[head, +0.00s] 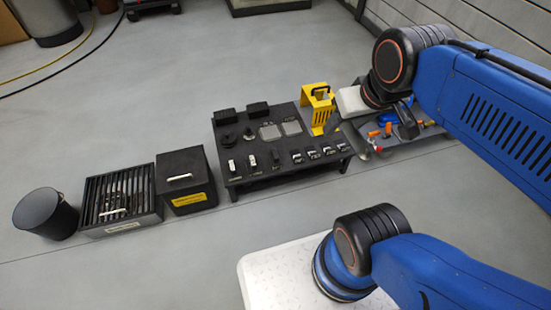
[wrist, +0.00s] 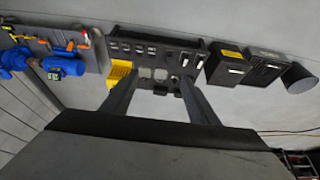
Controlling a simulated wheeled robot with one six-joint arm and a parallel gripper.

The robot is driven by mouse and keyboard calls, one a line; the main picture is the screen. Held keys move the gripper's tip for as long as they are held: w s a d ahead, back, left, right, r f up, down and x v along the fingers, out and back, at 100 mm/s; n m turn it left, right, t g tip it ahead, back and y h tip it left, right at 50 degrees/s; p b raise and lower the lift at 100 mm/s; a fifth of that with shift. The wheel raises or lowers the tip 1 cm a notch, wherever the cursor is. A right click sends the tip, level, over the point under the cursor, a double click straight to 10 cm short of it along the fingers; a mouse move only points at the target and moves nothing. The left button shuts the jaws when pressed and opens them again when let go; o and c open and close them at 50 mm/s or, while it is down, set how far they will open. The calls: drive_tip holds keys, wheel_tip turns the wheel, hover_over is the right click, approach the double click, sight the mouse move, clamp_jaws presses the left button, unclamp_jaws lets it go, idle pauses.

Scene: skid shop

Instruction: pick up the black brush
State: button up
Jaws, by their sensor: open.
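I cannot make out a black brush for certain. Two small black blocks, one at the left (head: 223,117) and one at the right (head: 257,110), lie at the back of the low black table (head: 262,176), but their kind is unclear. My gripper (wrist: 158,88) is open, with its two dark fingers spread apart and nothing seen between them. In the wrist view the table (wrist: 152,31) lies beyond the fingertips. In the head view my gripper is at the upper right, near the tool tray, partly hidden by my arm.
A yellow stand (head: 318,108) is at the table's right end. A grey tray (head: 420,139) holds orange and blue tools. Left are a black box (head: 184,170), a slotted bin (head: 150,212) and a round bin (head: 45,213). Floor in front is clear.

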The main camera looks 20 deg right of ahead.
drive_tip(key=shift+o, duration=0.3)
drive_tip(key=o, duration=0.9)
drive_tip(key=shift+w, duration=0.3)
drive_tip(key=n+g, duration=0.5)
drive_tip(key=n, duration=1.3)
hover_over(275, 153)
drive_tip(key=f, duration=4.5)
drive_tip(key=shift+s+f, duration=0.1)
drive_tip(key=shift+s, duration=0.2)
drive_tip(key=shift+w+f, duration=0.2)
drive_tip(key=shift+f, duration=3.2)
